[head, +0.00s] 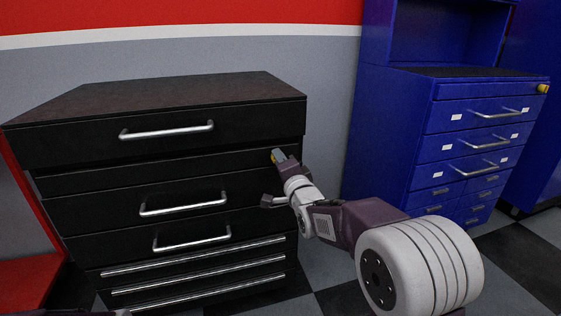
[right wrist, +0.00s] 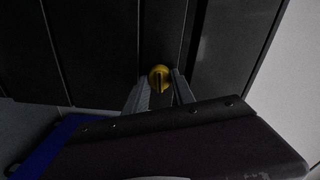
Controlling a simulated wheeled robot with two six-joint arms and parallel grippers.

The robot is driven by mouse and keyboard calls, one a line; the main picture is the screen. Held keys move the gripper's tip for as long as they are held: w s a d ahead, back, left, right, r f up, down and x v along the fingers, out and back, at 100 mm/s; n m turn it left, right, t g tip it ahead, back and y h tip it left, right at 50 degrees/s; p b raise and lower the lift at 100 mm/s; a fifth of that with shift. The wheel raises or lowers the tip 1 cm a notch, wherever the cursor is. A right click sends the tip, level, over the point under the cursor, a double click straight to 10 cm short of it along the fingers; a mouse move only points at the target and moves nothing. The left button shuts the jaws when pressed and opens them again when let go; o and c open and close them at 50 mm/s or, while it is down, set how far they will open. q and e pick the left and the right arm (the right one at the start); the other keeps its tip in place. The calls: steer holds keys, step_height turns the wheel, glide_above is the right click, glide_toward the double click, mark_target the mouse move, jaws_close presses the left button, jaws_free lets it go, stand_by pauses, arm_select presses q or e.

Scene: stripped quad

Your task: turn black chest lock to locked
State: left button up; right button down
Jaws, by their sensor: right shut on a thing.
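The black chest (head: 110,188) stands at the left in the head view, its drawers closed apart from the top one, which sits forward of the rest. Its yellow lock (head: 273,157) is near the right edge of the front, mostly hidden by my gripper. In the right wrist view the yellow lock (right wrist: 158,76) shows as a round knob with a dark upright slot or ridge. My right gripper (head: 277,156) is at the lock, and its fingers (right wrist: 160,90) are shut on it from both sides.
A blue cabinet (head: 400,140) with its own yellow lock (head: 542,88) stands at the right. Silver drawer handles (head: 183,203) stick out from the black chest below and left of the lock. Checkered floor shows between the two cabinets.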

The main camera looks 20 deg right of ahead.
steer(key=shift+m, duration=0.6)
steer(key=shift+f, duration=0.1)
steer(key=c, duration=1.1)
jaws_free()
steer(key=shift+o, duration=0.2)
steer(key=s+p, duration=0.3)
steer(key=s, duration=0.6)
steer(key=shift+d, duration=0.15)
